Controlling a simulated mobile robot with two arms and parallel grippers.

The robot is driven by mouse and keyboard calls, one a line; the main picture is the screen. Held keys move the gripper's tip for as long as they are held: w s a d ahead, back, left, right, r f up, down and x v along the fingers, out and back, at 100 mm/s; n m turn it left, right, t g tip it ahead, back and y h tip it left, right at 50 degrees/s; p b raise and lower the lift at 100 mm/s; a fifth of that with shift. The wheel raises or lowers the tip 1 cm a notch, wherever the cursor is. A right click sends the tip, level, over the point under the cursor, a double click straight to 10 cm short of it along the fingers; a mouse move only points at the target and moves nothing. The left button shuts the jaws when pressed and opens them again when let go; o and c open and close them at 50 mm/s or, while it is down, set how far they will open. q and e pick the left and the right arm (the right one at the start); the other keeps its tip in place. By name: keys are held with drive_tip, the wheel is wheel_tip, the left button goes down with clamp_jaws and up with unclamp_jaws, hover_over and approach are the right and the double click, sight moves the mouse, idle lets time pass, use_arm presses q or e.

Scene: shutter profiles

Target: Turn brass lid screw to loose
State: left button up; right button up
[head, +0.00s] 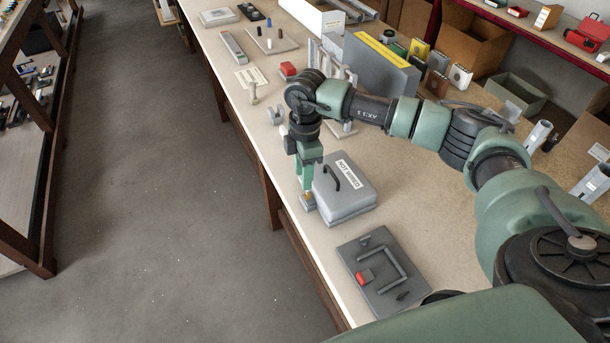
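A grey box with a closed lid (361,199), a black handle and a white label reading "NOT WIRED" sits near the table's left edge. A small brass-coloured screw (309,197) shows at the box's left side, above a small grey block (308,206). My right gripper (307,190) points down beside the box, with its fingertips at the brass screw. The fingers overlap from this angle, so I cannot tell whether they are open or closed on the screw. My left gripper is not in view.
A grey plate (358,255) with a bar handle and a red part lies nearer on the table. A grey case with a yellow strip (380,66) stands behind my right arm. Small fixtures and a pegged board (270,42) lie farther back. Bare table (415,210) lies right of the box.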

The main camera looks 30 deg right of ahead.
sight(307, 194)
drive_tip(key=shift+d+r+h, duration=0.2)
drive_tip(key=shift+d+h, duration=0.1)
drive_tip(key=shift+d, duration=0.35)
drive_tip(key=f+p, duration=0.1)
drive_tip(key=f, duration=0.2)
drive_tip(key=f+p, duration=0.1)
drive_tip(key=f, duration=0.2)
drive_tip(key=shift+s+a+f, duration=0.15)
drive_tip(key=shift+a+f, duration=0.05)
drive_tip(key=shift+f, duration=0.5)
drive_tip(key=c, duration=0.8)
clamp_jaws()
